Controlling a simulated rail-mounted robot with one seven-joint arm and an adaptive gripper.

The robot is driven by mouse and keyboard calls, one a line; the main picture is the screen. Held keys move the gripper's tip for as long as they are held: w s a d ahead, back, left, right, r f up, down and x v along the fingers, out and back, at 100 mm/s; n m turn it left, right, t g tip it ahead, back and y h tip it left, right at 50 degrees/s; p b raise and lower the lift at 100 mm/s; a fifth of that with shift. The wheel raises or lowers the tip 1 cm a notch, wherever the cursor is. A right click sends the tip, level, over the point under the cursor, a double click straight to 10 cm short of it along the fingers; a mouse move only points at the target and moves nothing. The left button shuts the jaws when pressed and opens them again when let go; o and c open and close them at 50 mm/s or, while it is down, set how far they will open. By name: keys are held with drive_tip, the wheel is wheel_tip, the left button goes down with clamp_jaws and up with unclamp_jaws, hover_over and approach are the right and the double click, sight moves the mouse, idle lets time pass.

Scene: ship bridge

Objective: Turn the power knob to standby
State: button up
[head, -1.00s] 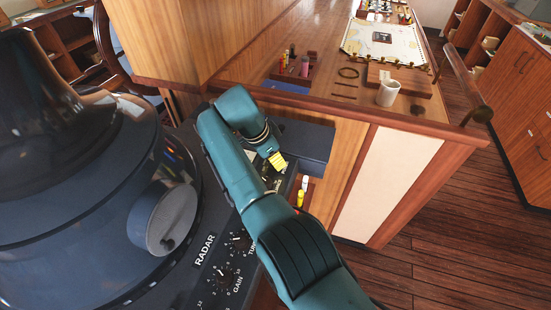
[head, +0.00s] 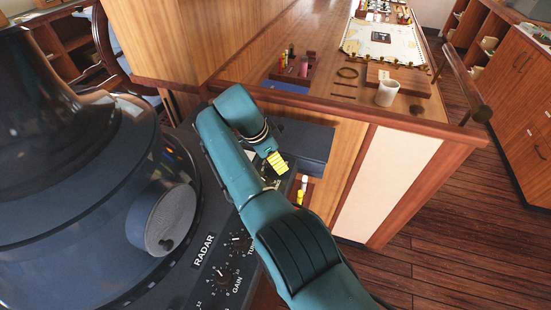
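The radar console (head: 195,290) is at the lower left, with a RADAR label, a knob marked GAIN (head: 222,276) and a partly covered knob whose label starts "TU" (head: 240,240). I cannot make out a knob marked power; part of the panel is hidden behind my teal arm. My gripper (head: 272,176) points down over the far right part of the console panel, beside a yellow striped part. Its fingers are small and partly hidden by the arm, so I cannot tell whether they are open or touching anything.
The dark radar hood (head: 70,190) with a round side dial (head: 166,220) stands close on the left. A wooden cabinet and chart table (head: 330,100) lie beyond, with a white mug (head: 388,93) and a chart (head: 380,40). The floor at right is clear.

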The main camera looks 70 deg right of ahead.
drive_tip(key=v, duration=1.2)
drive_tip(key=shift+d, duration=0.15)
